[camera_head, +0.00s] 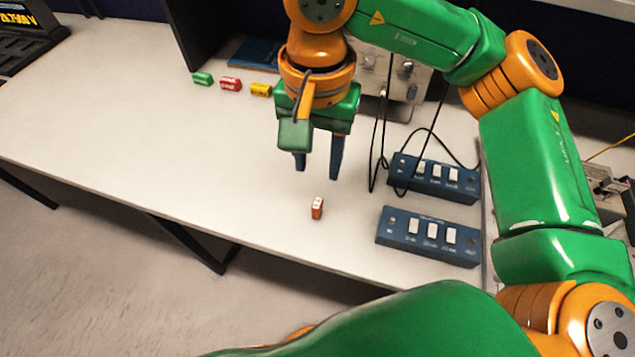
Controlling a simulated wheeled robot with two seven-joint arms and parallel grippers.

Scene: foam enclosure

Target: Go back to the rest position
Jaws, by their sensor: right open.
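My right gripper (317,172) is open and empty above the white table, its two dark fingers pointing down. A small orange block with a pale face (317,208) stands on the table just below and in front of the fingertips, apart from them. My right arm comes in from the right and bends over the table. A large green arm part crosses the bottom of the view. My left gripper is not in view.
Green (203,79), red (231,84) and yellow (261,90) blocks lie at the back. Two blue switch boxes (398,240) (434,190) and hanging black cables stand right of the gripper. A grey instrument (408,92) is behind.

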